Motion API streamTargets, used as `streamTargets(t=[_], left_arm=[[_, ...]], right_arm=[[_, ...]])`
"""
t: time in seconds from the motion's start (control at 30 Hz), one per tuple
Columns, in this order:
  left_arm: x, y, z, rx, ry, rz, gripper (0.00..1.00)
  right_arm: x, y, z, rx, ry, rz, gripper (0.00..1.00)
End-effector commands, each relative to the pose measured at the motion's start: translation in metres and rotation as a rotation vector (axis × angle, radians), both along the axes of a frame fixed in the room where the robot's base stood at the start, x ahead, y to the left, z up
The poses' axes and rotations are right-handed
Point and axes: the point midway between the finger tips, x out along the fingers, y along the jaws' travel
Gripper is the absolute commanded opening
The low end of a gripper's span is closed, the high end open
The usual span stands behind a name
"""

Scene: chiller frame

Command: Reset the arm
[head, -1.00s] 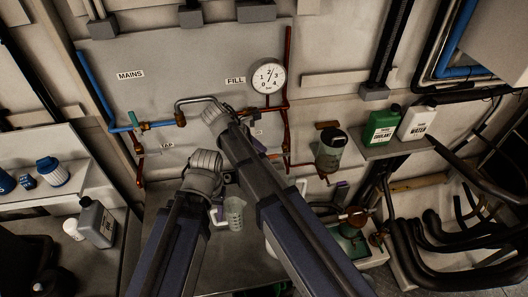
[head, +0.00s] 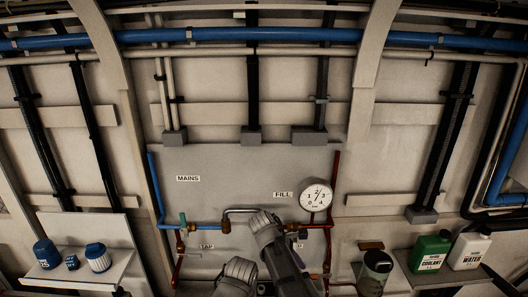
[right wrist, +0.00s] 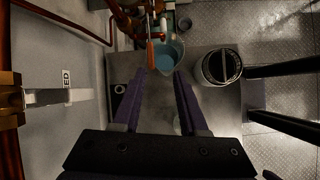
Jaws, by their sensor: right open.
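My right gripper (right wrist: 162,80) shows in the right wrist view, with its two purple fingers apart and nothing gripped between them. A grey surface lies below the fingers. A small pale object (right wrist: 177,124) shows between them, too cut off to identify. In the head view my two arms rise from the bottom middle.
A container with a blue inside (right wrist: 168,58) and a round canister (right wrist: 222,67) lie beyond the fingertips. The wall panel (head: 235,160) carries a gauge (head: 316,197), copper pipes and a tap pipe. Coolant (head: 430,252) and water (head: 468,250) jugs stand on the right shelf.

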Motion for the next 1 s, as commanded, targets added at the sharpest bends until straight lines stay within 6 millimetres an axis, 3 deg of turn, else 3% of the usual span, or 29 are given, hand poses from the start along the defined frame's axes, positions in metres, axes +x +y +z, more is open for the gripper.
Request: streamTargets(t=[0.1,0.3,0.7,1.0], left_arm=[[0.0,0.0,0.0,0.0,0.0,0.0,0.51],[0.0,0.0,0.0,0.0,0.0,0.0,0.51],[0.0,0.0,0.0,0.0,0.0,0.0,0.51],[0.0,0.0,-0.057,0.001,-0.001,-0.004,0.51]], right_arm=[[-0.029,-0.02,-0.011,0.105,-0.118,-0.235,0.42],[-0.065,-0.036,-0.026,0.286,-0.297,-0.685,0.42],[-0.105,-0.043,-0.032,0.496,-0.453,-1.335,0.42],[-0.117,-0.001,-0.089,0.459,-0.408,-1.229,0.42]])
